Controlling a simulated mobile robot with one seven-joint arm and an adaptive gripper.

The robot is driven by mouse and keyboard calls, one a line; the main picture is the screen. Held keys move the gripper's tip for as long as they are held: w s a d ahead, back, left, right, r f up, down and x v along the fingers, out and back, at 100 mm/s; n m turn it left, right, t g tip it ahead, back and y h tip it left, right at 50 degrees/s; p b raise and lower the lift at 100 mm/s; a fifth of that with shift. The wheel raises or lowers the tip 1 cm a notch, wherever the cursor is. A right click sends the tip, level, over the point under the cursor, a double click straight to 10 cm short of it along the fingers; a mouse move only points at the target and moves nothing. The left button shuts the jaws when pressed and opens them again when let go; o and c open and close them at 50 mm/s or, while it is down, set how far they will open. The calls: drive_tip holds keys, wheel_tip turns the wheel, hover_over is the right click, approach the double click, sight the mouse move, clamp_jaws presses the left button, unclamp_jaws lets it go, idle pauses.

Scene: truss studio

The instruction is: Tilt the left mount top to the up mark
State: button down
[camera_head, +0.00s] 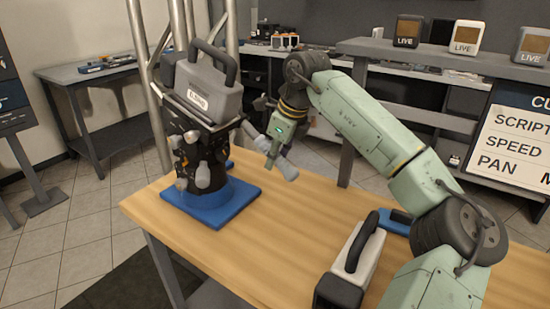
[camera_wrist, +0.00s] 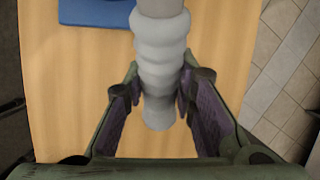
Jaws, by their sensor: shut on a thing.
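The left mount (camera_head: 205,160) stands on a blue base plate (camera_head: 215,208) at the table's left end. Its grey top (camera_head: 208,92), with a black handle and a white label, looks slightly tilted. A ribbed grey handle (camera_head: 287,168) sticks out from the mount to the right. My gripper (camera_head: 276,145) is shut on this handle. In the wrist view the handle (camera_wrist: 160,45) runs between the two fingers of my gripper (camera_wrist: 162,88), its rounded end past them toward the camera. The up mark cannot be made out.
A white and black case with a handle (camera_head: 358,250) stands at the table's front right, with a blue piece (camera_head: 396,220) partly hidden behind my arm. Metal truss poles (camera_head: 150,85) rise just behind the mount. The wooden table (camera_head: 265,235) is clear between mount and case.

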drive_tip(key=c, duration=1.3)
unclamp_jaws()
drive_tip(key=v, duration=1.2)
drive_tip(key=shift+w, duration=0.1)
